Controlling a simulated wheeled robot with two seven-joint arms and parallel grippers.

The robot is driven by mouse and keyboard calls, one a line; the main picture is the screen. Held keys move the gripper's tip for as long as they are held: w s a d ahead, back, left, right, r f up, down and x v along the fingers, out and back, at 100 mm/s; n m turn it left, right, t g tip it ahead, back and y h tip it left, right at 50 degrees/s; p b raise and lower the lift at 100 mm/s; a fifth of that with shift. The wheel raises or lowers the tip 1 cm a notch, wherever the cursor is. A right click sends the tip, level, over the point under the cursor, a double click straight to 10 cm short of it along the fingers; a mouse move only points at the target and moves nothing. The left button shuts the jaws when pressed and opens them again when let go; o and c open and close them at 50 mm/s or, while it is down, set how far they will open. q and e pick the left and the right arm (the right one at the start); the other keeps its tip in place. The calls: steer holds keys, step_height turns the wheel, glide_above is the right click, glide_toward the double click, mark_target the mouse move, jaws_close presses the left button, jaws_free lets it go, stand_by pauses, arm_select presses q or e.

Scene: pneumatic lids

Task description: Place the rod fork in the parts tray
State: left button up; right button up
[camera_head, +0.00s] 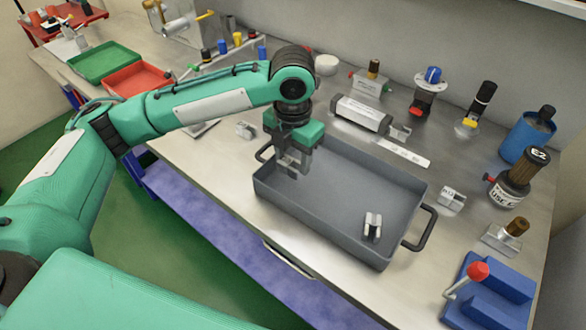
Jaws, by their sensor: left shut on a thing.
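The parts tray (330,240) is a dark grey open tray with a handle at each end, on the metal bench. My right gripper is not in view.
A pneumatic cylinder (362,112) lies behind the tray. Small metal blocks lie left (245,130) and right (451,200) of it. Bottles, a blue can (527,137) and a blue fixture with a red-knobbed lever (485,295) crowd the right. The tray's middle is clear.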

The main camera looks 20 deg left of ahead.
mark_target(293, 170)
arm_select(q)
steer(key=shift+f, duration=2.15)
steer(key=o, duration=1)
steer(key=shift+f, duration=0.15)
step_height(293, 170, up, 12)
steer(key=shift+r, duration=0.15)
